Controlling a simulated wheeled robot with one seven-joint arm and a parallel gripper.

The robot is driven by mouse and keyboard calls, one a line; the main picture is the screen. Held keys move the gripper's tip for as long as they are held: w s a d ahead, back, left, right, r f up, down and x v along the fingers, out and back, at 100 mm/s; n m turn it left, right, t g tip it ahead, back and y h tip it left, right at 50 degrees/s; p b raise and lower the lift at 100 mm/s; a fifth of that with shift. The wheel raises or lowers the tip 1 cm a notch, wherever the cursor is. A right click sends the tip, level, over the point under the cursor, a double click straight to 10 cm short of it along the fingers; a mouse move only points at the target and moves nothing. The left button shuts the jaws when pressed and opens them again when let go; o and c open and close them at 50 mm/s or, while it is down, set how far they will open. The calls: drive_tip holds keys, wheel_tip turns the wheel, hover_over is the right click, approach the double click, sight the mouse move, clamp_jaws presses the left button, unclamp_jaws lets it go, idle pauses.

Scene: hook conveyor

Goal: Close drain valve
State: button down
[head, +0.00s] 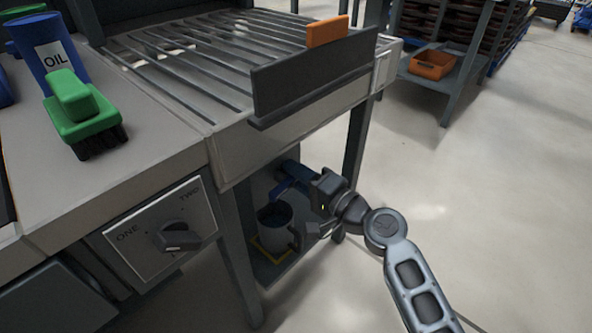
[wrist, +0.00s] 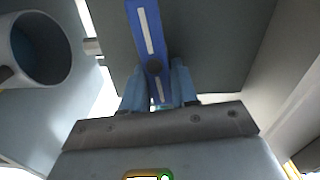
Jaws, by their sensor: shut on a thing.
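The drain valve's blue lever (wrist: 146,28) has a white stripe and a dark round pivot. In the wrist view its lower part lies between the two blue fingers of my gripper (wrist: 158,88), which is shut on it. In the head view my gripper (head: 292,178) reaches under the slatted conveyor, and a blue part of the lever (head: 280,190) shows just left of it. The valve's pipe and body are mostly hidden behind the gripper and the conveyor frame. A grey bucket (head: 275,216) stands below; it also shows in the wrist view (wrist: 62,50).
The slatted conveyor bed (head: 190,75) and its legs surround the arm closely. A dial panel (head: 160,235) is at left. The floor at right is clear.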

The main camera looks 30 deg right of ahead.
drive_tip(key=shift+f+m, duration=0.2)
drive_tip(key=shift+m, duration=0.6)
drive_tip(key=c, duration=1)
unclamp_jaws()
drive_tip(key=shift+o, duration=0.2)
drive_tip(key=v, duration=0.7)
drive_tip(key=shift+s+d+p, duration=0.15)
drive_tip(key=shift+s+p, duration=0.2)
drive_tip(key=shift+p, duration=0.05)
